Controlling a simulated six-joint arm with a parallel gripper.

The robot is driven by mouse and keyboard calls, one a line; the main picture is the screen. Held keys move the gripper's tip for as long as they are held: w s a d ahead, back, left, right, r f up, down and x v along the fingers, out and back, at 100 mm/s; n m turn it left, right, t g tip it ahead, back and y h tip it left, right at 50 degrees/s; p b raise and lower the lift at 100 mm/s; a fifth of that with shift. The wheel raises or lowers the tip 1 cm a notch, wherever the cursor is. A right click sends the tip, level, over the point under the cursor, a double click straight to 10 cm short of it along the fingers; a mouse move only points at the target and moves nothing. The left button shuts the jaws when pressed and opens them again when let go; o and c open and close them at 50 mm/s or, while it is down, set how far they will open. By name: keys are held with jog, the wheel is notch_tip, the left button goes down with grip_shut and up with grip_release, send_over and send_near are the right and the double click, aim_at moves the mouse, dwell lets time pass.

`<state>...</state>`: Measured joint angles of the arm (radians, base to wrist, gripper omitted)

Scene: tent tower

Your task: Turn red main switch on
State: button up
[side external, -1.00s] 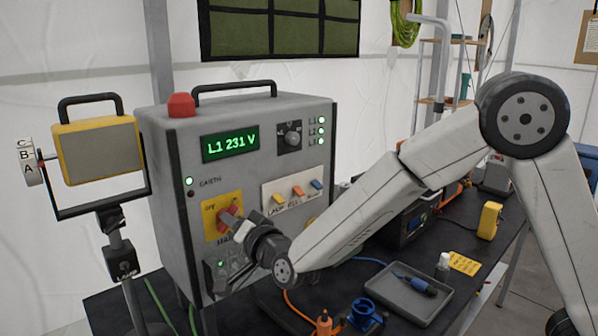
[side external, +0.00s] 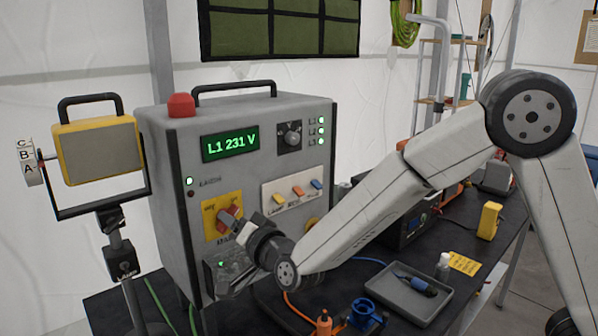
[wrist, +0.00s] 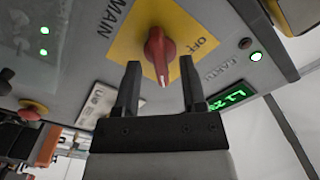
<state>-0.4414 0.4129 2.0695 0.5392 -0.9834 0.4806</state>
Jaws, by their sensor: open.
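The red main switch (side external: 229,216) is a rotary knob on a yellow plate (side external: 211,228) at the lower left of the grey power box (side external: 235,180). My gripper (side external: 240,228) is open close in front of it. In the wrist view the switch (wrist: 158,52) shows between and just beyond the two open fingertips (wrist: 160,65), with a gap on both sides. Its handle stands lengthwise between the fingers, its pale-marked end towards my gripper's body. The "OFF" label is to its right.
The display (side external: 231,142) reads "L1 231 V" and green lamps are lit. Orange and blue toggles (side external: 298,191) sit right of the switch. A yellow floodlight (side external: 97,150) stands at left.

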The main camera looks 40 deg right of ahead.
jog(key=s, duration=0.7)
dwell(0.5)
jog(key=s+d+f+n+g+y, duration=0.1)
jog(key=s+d+f+n+g, duration=0.35)
jog(key=d+f+g, duration=0.35)
jog(key=s+d+f+n+g+h, duration=0.1)
jog(key=s+d+f+n+g, duration=0.3)
jog(key=s, duration=0.9)
jog(key=d+f+g, duration=0.3)
jog(key=d, duration=0.1)
jog(key=shift+d+n, duration=0.3)
jog(key=shift+n, duration=0.05)
